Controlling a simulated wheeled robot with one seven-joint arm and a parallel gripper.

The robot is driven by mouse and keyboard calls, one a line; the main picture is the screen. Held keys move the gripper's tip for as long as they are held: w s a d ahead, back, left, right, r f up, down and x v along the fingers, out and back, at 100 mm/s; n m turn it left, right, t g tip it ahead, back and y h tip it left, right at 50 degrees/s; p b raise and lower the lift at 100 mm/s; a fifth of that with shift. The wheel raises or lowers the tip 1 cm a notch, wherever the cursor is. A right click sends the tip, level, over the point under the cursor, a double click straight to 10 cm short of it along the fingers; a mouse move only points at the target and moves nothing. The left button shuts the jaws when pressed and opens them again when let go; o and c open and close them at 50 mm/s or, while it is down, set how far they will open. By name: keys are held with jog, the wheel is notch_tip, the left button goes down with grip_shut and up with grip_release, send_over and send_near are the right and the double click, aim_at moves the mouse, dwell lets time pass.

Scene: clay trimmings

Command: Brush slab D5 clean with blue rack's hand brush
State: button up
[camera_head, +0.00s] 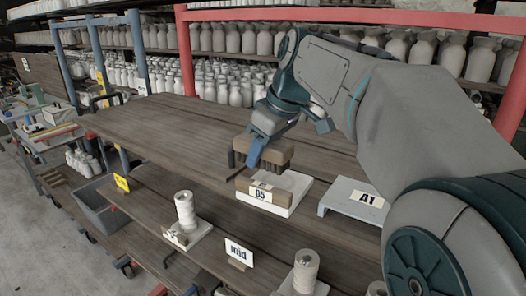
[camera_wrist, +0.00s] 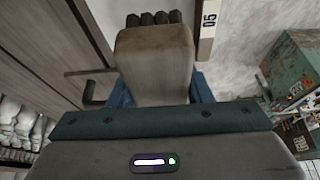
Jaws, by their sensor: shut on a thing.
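My gripper (camera_head: 256,150) is shut on the hand brush (camera_head: 276,151), a brown wooden block with dark bristle tufts pointing down. In the wrist view the brush's wooden body (camera_wrist: 155,65) lies between blue fingers, with dark tufts at its far end. Slab D5 (camera_head: 296,186) is a pale slab on the wooden shelf, below the brush. A brown block with the D5 label stands at its front left. The brush appears above the slab, with a gap visible. The D5 label also shows at the top of the wrist view. The slab's top is partly hidden.
A pale slab-like piece labelled A1 (camera_head: 347,207) stands right of D5. White spools (camera_head: 186,210) and (camera_head: 306,271) stand on the lower shelf by a "mid" sign (camera_head: 239,251). Red and blue rack frames and rows of pale bottles are behind. Bare board lies left of D5.

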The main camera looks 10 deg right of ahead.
jog(key=shift+r+p, duration=0.5)
jog(key=shift+r, duration=0.45)
notch_tip(320, 180, up, 3)
jog(key=p, duration=0.2)
jog(key=shift+p, duration=0.3)
